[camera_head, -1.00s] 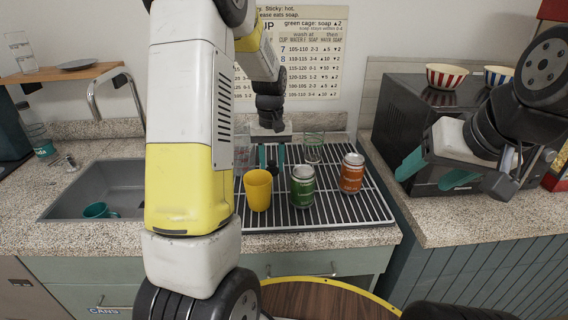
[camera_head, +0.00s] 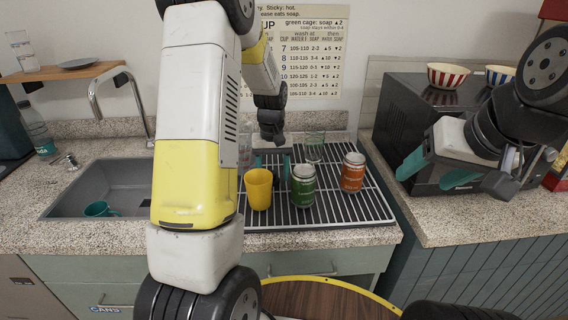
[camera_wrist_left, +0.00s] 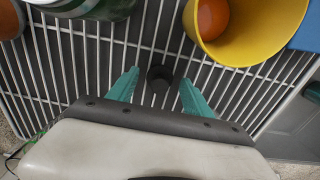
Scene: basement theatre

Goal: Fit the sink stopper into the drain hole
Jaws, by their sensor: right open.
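The dark round sink stopper (camera_wrist_left: 159,78) is on the wire rack in the left wrist view, between my left gripper's teal fingertips. Gaps show on both sides of it. My left gripper (camera_head: 271,164) is open and points down over the rack behind the yellow cup in the head view; its fingertips also show in the left wrist view (camera_wrist_left: 159,88). I cannot make out the stopper in the head view now. The grey sink (camera_head: 75,200) is at the left, partly covered by my left arm. Its drain hole is not visible. My right gripper (camera_head: 434,172) is open and empty at the right.
A teal mug (camera_head: 98,209) lies in the sink. A faucet (camera_head: 120,78) arches behind it.

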